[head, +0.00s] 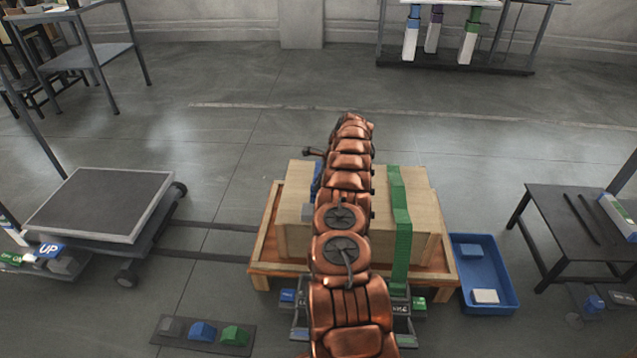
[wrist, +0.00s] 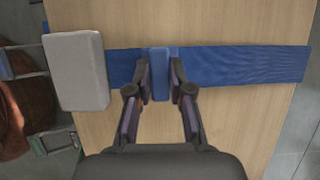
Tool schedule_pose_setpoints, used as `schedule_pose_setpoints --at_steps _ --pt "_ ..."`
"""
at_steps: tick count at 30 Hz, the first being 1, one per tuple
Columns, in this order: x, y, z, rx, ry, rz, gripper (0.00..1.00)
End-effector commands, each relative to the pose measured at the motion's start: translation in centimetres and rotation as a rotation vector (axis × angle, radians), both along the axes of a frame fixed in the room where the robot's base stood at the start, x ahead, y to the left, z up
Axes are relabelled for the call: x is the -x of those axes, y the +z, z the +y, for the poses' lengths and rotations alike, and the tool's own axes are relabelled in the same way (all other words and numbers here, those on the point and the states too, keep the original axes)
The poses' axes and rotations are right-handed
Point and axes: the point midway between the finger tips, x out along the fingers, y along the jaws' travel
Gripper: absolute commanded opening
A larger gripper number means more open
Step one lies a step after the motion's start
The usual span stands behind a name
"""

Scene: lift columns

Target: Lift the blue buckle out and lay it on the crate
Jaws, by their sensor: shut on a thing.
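In the wrist view my gripper (wrist: 161,66) is shut on the blue buckle (wrist: 160,84), a small upright block with one finger on each side. The buckle sits at the blue strap (wrist: 240,64), which runs flat across the pale wooden crate (wrist: 240,118). I cannot tell whether the buckle is clear of the strap. In the head view the crate (head: 432,215) stands on a wooden pallet, and part of the blue strap (head: 317,178) shows at its left. My copper arm hides the gripper and buckle there.
A grey block (wrist: 78,72) lies over the strap left of my gripper. A green strap (head: 400,215) crosses the crate's right side. A blue tray (head: 487,306) stands right of the pallet. A mat with coloured blocks (head: 203,330) lies front left; a low cart (head: 105,203) stands left.

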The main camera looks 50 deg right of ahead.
Motion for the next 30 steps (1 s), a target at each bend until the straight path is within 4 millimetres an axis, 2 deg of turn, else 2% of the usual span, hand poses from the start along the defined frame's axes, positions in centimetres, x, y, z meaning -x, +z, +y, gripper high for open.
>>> schedule_pose_setpoints --at_steps 4,5,13,24,30 --pt "0.0 0.1 0.0 0.0 0.0 -0.001 0.0" --pt "0.0 0.0 0.0 0.0 0.0 -0.001 0.21" --pt "0.0 0.0 0.0 0.0 0.0 0.0 0.49" --pt "0.1 0.1 0.0 0.0 -0.001 0.0 0.5" --pt "0.5 1.4 -0.4 0.0 -0.001 0.0 0.5"
